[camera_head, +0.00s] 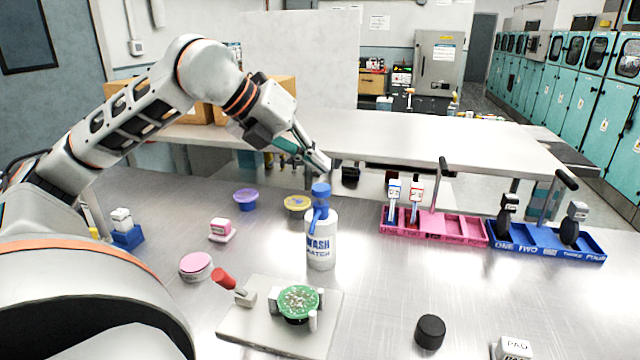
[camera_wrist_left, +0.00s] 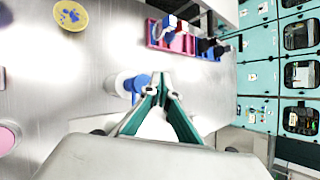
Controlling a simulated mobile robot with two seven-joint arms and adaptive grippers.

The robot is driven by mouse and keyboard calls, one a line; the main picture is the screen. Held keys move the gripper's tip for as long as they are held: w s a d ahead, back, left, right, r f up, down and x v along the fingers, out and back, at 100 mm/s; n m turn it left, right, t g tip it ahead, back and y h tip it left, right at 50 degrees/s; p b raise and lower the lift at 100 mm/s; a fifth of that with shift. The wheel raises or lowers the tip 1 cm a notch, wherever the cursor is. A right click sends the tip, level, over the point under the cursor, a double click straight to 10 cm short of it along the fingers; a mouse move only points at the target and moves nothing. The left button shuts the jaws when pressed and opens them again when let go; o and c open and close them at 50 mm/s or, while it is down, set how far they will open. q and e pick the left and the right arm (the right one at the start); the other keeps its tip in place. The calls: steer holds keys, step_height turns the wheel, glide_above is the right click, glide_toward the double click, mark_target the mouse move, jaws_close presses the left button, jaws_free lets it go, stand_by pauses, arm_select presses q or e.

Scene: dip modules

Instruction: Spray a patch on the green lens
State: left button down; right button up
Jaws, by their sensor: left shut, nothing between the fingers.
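A white spray bottle (camera_head: 320,251) with a blue top and the words "WASH" and "PATCH" stands upright on the metal table. In the left wrist view the bottle (camera_wrist_left: 114,84) lies just left of the fingers. The round green lens (camera_head: 298,302) has pale speckles and sits in a holder on a grey plate (camera_head: 255,336), in front of the bottle. My left gripper (camera_head: 326,168) is shut and empty, above and behind the bottle's top; its fingertips (camera_wrist_left: 163,76) meet in the left wrist view. My right gripper does not show.
A red-handled clamp (camera_head: 224,279) stands beside the lens. Pink (camera_head: 459,229) and blue (camera_head: 546,243) racks stand at right. A black knob (camera_head: 430,332) sits at front right. A pink round pad (camera_head: 196,267) and purple (camera_head: 246,199) and yellow (camera_head: 297,204) dishes lie left and behind.

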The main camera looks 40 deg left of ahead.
mark_target(317, 188)
arm_select(q)
steer(key=shift+r+p, duration=0.7)
steer(key=shift+r, duration=1.4)
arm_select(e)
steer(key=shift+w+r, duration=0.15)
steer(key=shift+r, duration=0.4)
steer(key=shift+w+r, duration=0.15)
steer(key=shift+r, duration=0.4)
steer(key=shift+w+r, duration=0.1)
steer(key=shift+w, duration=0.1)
